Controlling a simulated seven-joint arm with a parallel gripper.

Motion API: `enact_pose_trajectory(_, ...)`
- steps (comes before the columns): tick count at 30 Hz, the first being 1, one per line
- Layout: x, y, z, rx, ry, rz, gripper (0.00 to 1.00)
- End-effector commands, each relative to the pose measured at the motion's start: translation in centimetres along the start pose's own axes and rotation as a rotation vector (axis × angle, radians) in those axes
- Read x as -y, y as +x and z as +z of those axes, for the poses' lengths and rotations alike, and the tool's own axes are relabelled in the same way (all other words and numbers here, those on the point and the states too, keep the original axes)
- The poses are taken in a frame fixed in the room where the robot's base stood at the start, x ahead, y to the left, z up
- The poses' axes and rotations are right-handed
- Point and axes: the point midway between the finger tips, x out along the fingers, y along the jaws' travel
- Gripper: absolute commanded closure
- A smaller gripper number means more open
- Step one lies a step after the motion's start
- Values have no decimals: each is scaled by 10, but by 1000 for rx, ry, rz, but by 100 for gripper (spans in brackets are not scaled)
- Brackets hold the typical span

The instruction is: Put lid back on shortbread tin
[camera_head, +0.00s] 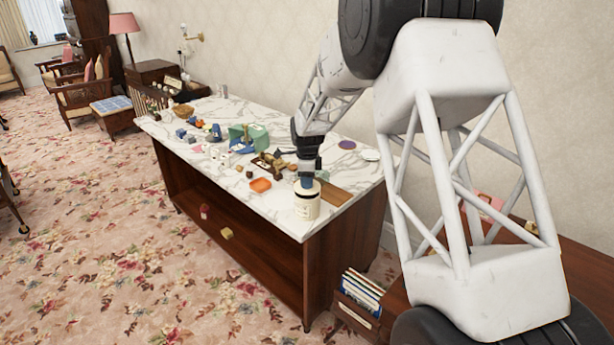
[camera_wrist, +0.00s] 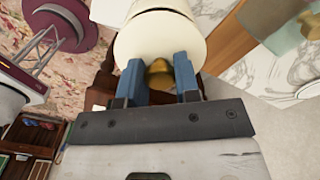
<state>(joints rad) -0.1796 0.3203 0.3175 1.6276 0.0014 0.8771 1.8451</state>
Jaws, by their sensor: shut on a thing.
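A cream cylindrical tin (camera_head: 306,207) with a dark label stands upright near the front right corner of the marble-topped counter. My gripper (camera_head: 306,182) is directly above it, pointing down. In the wrist view, the blue fingers of my gripper (camera_wrist: 160,85) are closed around a brass knob (camera_wrist: 159,70) on a round cream lid (camera_wrist: 150,45). The cream side of a cylinder (camera_wrist: 165,5) shows beyond the lid. I cannot tell whether the lid is seated on the tin or slightly above it. No shortbread lettering is readable.
A green box (camera_head: 248,137) and several small objects crowd the counter farther back. A purple disc (camera_head: 346,145) and a pale plate (camera_head: 371,155) lie near the wall.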

Motion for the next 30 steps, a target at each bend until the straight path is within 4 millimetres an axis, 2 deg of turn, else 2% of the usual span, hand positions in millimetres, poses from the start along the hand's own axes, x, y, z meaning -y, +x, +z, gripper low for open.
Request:
enact_pose_trajectory(9,0,7,0,0,0,0,93)
enact_pose_trajectory(30,0,8,0,0,0,1,93)
